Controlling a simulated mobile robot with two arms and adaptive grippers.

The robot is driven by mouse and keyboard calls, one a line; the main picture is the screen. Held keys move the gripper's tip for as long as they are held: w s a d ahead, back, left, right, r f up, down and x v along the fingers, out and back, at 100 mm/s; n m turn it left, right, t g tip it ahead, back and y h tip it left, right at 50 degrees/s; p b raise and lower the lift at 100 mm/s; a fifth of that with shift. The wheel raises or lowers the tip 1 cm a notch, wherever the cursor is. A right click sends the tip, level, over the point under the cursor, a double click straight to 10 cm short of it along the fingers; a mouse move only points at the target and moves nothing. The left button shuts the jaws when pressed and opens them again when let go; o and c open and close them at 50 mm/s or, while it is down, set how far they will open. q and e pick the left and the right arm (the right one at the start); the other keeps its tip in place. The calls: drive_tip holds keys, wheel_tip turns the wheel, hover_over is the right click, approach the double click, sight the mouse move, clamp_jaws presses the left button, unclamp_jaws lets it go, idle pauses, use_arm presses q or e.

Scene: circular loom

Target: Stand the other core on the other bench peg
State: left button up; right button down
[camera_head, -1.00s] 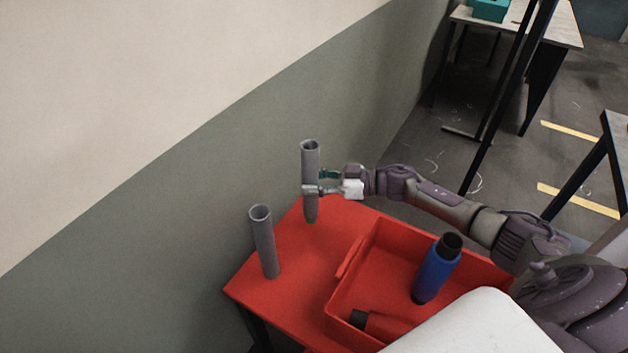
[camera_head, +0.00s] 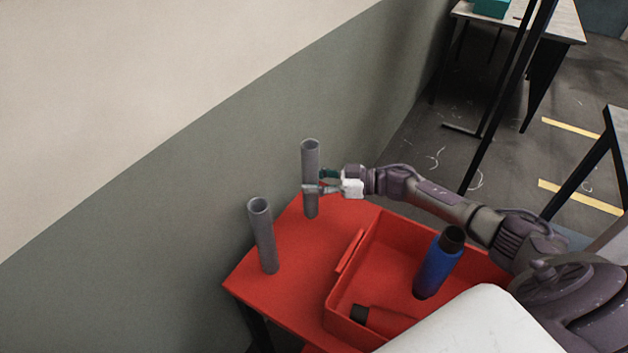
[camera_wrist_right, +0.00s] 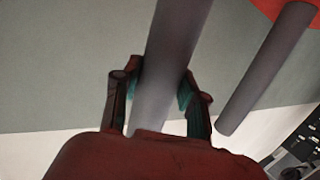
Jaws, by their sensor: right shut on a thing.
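A grey tube-shaped core (camera_head: 311,165) stands upright at the far end of the red bench (camera_head: 294,237). My right gripper (camera_head: 318,188) is shut on it around its middle. The same core (camera_wrist_right: 170,60) runs between the two fingers in the right wrist view. The peg under it is hidden, and its lower end appears to be at the bench top. Another grey core (camera_head: 263,236) stands upright nearer the bench's left edge, apart from the gripper. It also shows in the right wrist view (camera_wrist_right: 268,68). My left gripper is not in view.
A red tray (camera_head: 343,290) on the bench holds a blue bobbin with a dark top (camera_head: 437,265) and a lying red one with a dark end (camera_head: 377,319). The wall (camera_head: 180,250) runs close behind the bench.

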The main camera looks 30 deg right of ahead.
drive_tip(key=c, duration=0.6)
unclamp_jaws()
drive_tip(key=shift+o, duration=0.2)
drive_tip(key=shift+f, duration=0.1)
drive_tip(key=v, duration=1.2)
drive_tip(key=shift+f, duration=0.1)
